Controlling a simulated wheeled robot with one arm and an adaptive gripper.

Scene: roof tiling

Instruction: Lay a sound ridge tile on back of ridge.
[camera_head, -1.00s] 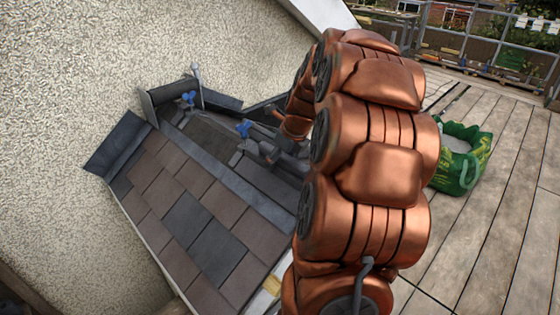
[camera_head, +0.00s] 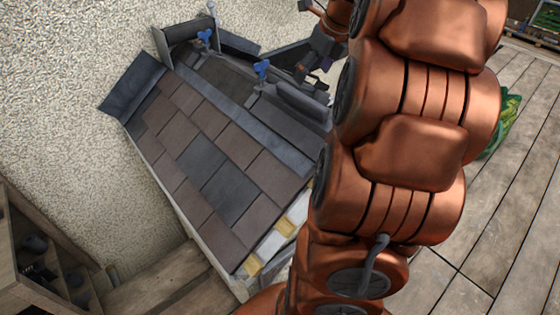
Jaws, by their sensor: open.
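A small slate roof (camera_head: 215,165) stands against the pebbled wall. A dark half-round piece that looks like a ridge tile (camera_head: 300,103) lies near the right end of its upper part, close to my arm. Another dark angled piece (camera_head: 180,36) sits at the far left end by the wall. A grey band (camera_head: 235,112) runs along the top of the slates. My gripper (camera_head: 318,72) is open, beyond and above the half-round piece, apart from it as far as I can see. My copper arm hides the right end of the roof. Whether any tile is cracked cannot be told.
Two blue-handled fittings (camera_head: 262,72) stand along the roof top. A wooden shelf unit (camera_head: 38,245) with dark items stands at the lower left. A green bag (camera_head: 505,122) is partly hidden behind my arm. The plank deck (camera_head: 490,220) at the right is largely clear.

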